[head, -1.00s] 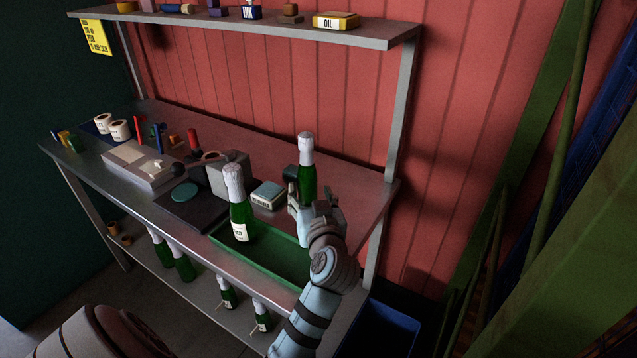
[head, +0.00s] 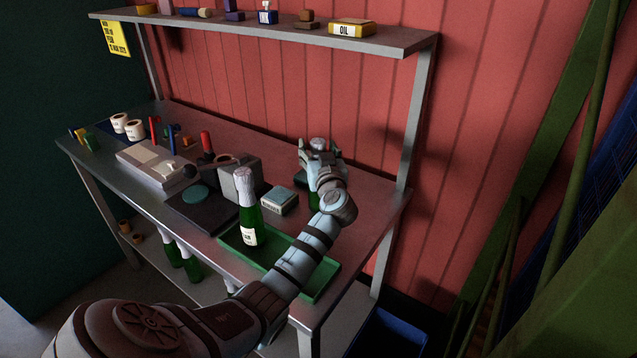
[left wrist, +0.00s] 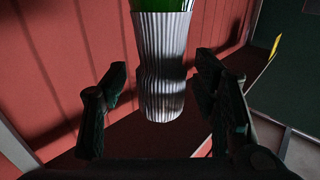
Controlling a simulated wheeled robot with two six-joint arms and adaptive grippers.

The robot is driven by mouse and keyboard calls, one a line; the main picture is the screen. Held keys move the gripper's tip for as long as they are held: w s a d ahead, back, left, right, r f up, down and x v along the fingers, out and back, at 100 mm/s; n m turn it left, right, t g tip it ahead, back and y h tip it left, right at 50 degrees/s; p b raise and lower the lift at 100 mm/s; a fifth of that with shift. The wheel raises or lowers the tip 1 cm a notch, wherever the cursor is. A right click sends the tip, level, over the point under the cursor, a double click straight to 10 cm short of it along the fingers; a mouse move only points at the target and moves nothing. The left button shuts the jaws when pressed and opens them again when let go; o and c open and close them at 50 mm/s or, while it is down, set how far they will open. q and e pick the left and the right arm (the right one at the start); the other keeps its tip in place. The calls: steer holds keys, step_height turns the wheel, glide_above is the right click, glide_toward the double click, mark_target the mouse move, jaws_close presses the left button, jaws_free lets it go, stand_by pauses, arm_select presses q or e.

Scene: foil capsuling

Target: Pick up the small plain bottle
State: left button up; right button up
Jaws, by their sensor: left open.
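A green bottle with a silver foil top (head: 313,202) stands at the right part of the bench. My left gripper (head: 318,157) is at its neck and hides much of it. In the left wrist view the ribbed foil neck (left wrist: 162,70) lies between the two open fingers of my left gripper (left wrist: 162,108), with gaps on both sides. I cannot tell whether the bottle at my gripper bears a label. My right gripper is not in view.
A small teal box (head: 279,200) and a grey block device (head: 238,178) stand left of my gripper. The upper shelf (head: 395,42) with an oil box (head: 351,28) hangs behind. More green bottles (head: 191,265) stand on the lower shelf.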

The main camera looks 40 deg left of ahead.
arm_select(q)
steer(key=shift+s, duration=0.1)
steer(key=shift+c, duration=1.3)
jaws_close()
steer(key=shift+r, duration=0.15)
